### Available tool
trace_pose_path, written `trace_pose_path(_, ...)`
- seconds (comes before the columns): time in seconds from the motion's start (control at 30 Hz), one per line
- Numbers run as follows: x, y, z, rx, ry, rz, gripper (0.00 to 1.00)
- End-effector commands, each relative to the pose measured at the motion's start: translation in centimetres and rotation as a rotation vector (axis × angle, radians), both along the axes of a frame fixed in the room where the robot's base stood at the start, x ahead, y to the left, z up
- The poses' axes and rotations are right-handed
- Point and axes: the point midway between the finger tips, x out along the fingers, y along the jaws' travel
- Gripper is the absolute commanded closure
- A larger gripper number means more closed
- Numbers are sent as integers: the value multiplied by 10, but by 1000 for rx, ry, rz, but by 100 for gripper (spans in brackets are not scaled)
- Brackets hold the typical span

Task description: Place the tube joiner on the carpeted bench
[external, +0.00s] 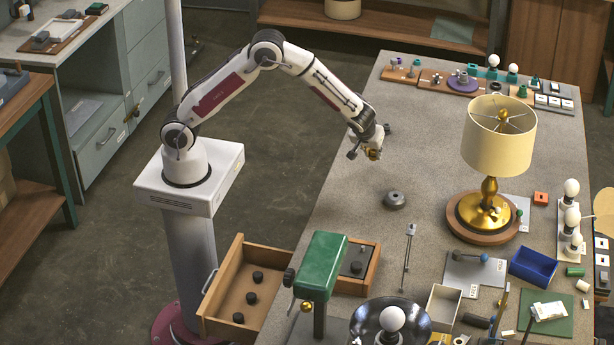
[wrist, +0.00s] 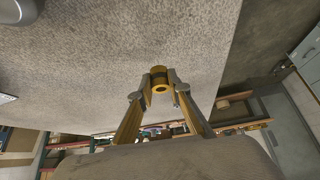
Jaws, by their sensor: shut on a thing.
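The tube joiner is a short brass-yellow cylinder with a hole (wrist: 158,71), gripped between my fingertips in the wrist view. My gripper (wrist: 160,89) is shut on it. In the external view my gripper (external: 371,149) is at the left part of the carpeted bench (external: 345,208), with the small brass joiner (external: 374,155) at its tip. The bench has a speckled grey top. I cannot tell exactly how high the joiner is above it. The joiner's far side is hidden.
A dark grey round piece (external: 395,200) sits on the bench near my gripper. A brass lamp with a cream shade (external: 499,140) stands to the right. An open wooden drawer (external: 245,290) and a green device (external: 320,266) are nearer the camera. The carpet around the gripper is mostly clear.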

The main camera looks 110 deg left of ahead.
Motion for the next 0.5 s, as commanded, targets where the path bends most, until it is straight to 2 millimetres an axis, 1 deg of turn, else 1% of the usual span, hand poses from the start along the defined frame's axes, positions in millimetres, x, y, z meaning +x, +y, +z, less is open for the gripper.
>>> trace_pose_path(0.03, 1, 16, 2, 0, -2, 7, 100)
trace_pose_path(0.3, 8, 87, 18, 1, -3, -31, 100)
trace_pose_path(0.4, 12, 106, 25, 1, -2, -64, 100)
trace_pose_path(0.5, 18, 120, 32, 1, -3, -105, 100)
